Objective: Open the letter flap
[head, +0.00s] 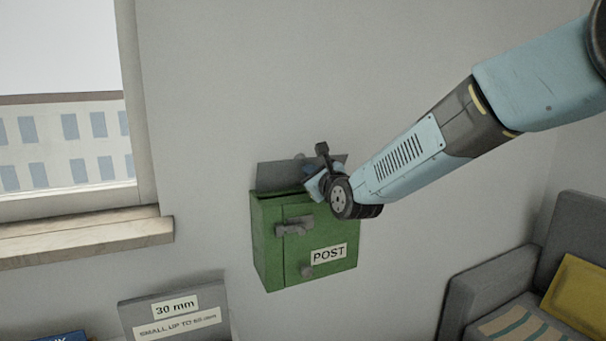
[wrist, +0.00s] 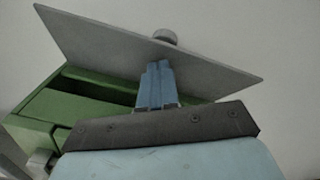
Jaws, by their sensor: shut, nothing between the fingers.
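The green post box (head: 300,243) hangs on the wall in the head view, with a "POST" label on its front. Its grey letter flap (head: 282,175) is raised and tilted up at the back of the box top; a dark opening shows below it. In the wrist view the flap (wrist: 130,50) spans the top, with a small round knob (wrist: 165,37) at its upper edge. The green box (wrist: 75,100) shows at left. My gripper (wrist: 158,68) is shut and empty, its blue fingertips at the flap's near face; I cannot tell whether they touch.
A window with a sill (head: 85,235) is at the left. A grey box labelled "30 mm" (head: 175,312) stands below left. A sofa with a yellow cushion (head: 578,290) is at lower right. The wall above the box is clear.

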